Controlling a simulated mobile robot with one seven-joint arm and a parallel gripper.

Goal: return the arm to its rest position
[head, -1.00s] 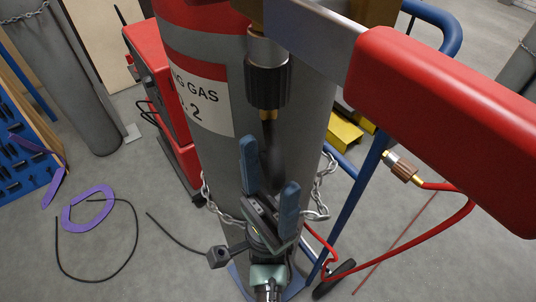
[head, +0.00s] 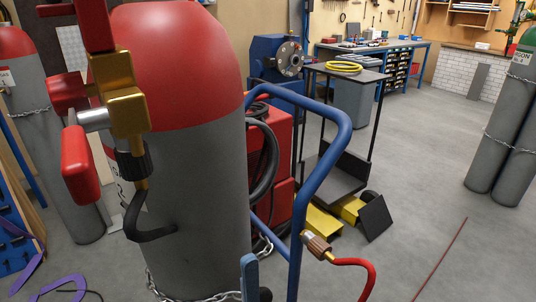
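One blue finger of my gripper (head: 249,277) stands up at the bottom edge of the head view. It is in front of the lower right side of the large grey gas cylinder with a red shoulder (head: 195,190). The rest of the gripper and arm is out of frame or hidden, so its opening does not show. I see nothing held at the visible finger. A brass valve (head: 123,90) with red parts is at the upper left. A dark knurled nut (head: 133,165) hangs below it, with a short black hose (head: 150,232) bending right.
A blue trolley frame (head: 325,150) rises right of the cylinder. A red hose with a brass fitting (head: 318,246) hangs beside it. A chain (head: 200,297) crosses the cylinder low down. A dark cart (head: 335,175) and a workbench (head: 385,60) stand behind.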

